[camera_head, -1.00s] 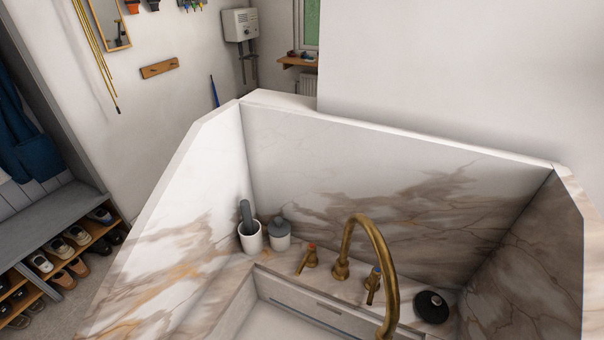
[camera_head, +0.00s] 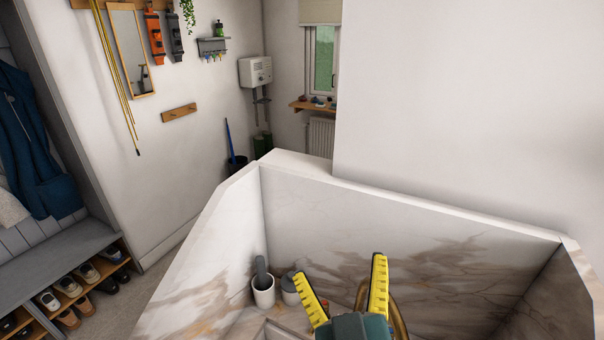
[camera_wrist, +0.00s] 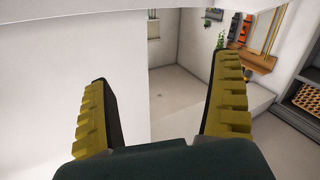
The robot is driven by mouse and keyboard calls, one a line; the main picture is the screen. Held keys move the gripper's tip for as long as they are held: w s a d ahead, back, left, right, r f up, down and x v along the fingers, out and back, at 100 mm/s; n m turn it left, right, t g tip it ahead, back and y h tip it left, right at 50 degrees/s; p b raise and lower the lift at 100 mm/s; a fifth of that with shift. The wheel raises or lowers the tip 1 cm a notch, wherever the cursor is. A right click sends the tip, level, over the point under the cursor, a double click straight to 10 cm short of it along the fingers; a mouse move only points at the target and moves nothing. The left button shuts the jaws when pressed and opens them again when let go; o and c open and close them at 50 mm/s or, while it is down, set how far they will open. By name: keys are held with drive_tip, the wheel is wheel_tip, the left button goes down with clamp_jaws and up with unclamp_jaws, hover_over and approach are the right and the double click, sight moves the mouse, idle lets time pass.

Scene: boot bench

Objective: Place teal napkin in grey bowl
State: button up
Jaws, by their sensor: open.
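My gripper (camera_head: 346,290) is in the lower middle of the head view, in front of the marble sink surround. Its two yellow ribbed fingers are spread apart with nothing between them. In the wrist view my gripper (camera_wrist: 160,115) is also open and empty, facing a white wall and open floor. I see no teal napkin and no grey bowl in either view.
A marble splashback (camera_head: 400,225) encloses the sink corner. A white cup (camera_head: 263,293) with a grey pestle-like piece, a grey-lidded jar (camera_head: 290,290) and a brass tap (camera_head: 398,322) stand there. A shoe bench (camera_head: 60,265) is at left. Floor (camera_wrist: 185,85) shows clear in the wrist view.

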drive_tip(key=s+d+r+m+t+h, duration=0.1)
drive_tip(key=s+r+m+t, duration=0.3)
drive_tip(key=s+r, duration=0.4)
wheel_tip(320, 180, up, 4)
drive_tip(key=shift+s+f, duration=0.1)
drive_tip(key=shift+s, duration=0.15)
idle(0.5)
